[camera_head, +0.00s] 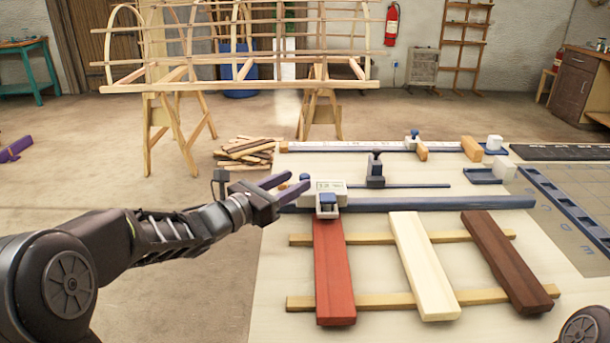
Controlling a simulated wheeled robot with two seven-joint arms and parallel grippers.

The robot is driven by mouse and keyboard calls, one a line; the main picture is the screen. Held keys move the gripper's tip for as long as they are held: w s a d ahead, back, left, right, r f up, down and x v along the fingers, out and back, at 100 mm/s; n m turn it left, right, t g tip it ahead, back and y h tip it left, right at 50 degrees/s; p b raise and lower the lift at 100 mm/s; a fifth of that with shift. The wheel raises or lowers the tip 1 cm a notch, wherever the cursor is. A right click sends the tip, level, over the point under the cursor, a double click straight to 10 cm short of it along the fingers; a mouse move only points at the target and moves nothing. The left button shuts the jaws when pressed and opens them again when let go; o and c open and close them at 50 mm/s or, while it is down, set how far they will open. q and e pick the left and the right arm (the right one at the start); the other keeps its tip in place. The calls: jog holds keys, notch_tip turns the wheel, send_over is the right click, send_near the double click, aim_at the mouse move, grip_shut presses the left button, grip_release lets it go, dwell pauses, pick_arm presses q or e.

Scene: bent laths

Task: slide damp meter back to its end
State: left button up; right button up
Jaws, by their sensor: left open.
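The damp meter (333,188) looks like a pale grey box with a small display and a blue block on its front. It sits at the left part of a long dark blue rail (440,204), behind the red lath (333,270). My left gripper (299,180) reaches in from the left, its two dark purple fingers apart. The fingertips are just left of the meter; I cannot tell whether they touch it. My right gripper is out of view; only a bit of my right arm shows at the bottom right.
A cream lath (423,265) and a brown lath (505,260) lie with the red one across two wooden strips. Behind the rail stand a dark blue clamp-like block (375,170) and a scaled rail (345,147) with a wooden stop (471,148). Tabletop front left is bare.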

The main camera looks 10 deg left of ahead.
aim_at(301, 177)
pick_arm(q)
jog(key=shift+x, duration=2.25)
jog(key=shift+c, duration=0.3)
grip_shut()
